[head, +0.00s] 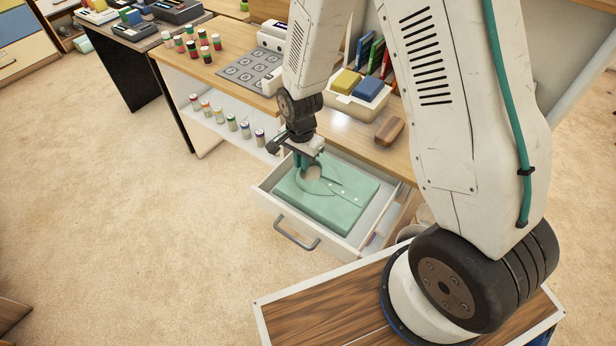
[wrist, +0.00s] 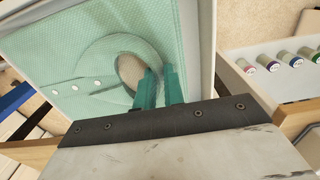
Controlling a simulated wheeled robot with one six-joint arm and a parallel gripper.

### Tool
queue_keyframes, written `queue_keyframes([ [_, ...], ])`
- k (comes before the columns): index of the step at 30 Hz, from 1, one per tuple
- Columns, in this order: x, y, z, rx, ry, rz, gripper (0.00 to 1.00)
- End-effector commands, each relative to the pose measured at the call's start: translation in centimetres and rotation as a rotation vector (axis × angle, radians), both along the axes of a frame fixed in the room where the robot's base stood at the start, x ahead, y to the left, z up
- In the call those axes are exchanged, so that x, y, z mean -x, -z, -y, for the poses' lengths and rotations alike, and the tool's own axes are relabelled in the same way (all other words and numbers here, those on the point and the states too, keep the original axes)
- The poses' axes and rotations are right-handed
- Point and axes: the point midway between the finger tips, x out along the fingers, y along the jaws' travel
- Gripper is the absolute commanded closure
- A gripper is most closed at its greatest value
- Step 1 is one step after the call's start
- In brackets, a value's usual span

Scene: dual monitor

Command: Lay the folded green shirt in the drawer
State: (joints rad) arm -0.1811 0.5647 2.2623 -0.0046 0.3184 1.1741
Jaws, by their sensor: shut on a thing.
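The folded green shirt (head: 322,195) lies flat within the open white drawer (head: 267,201), collar toward the back left. In the wrist view the shirt (wrist: 65,55) shows its round collar and white buttons, with the drawer's white wall (wrist: 203,45) beside it. My gripper (head: 301,163) reaches down into the drawer at the collar end. In the wrist view its teal fingers (wrist: 160,88) are close together at the collar edge, shut on the shirt. The exact pinch is hard to see. Whether the shirt rests fully on the drawer floor cannot be told.
The wooden desk (head: 345,140) above the drawer holds a white bin (head: 358,108) with yellow and blue items and a brown block (head: 389,131). Several small bottles (head: 232,122) stand on the shelf left of the drawer. The carpet (head: 150,240) in front is clear.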

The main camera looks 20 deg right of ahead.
Motion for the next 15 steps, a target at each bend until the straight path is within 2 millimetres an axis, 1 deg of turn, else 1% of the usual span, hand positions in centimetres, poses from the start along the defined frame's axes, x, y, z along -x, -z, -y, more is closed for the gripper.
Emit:
queue_keyframes([
  [1,0.0,0.6,0.0,0.001,-0.001,-0.001,1.00],
  [5,0.1,1.8,-0.1,0.000,-0.003,-0.002,1.00],
  [10,0.1,4.4,-0.2,0.000,-0.005,-0.002,1.00],
  [12,0.0,5.0,-0.2,0.001,-0.006,-0.001,1.00],
  [15,0.0,5.3,-0.3,0.000,-0.006,0.001,1.00],
])
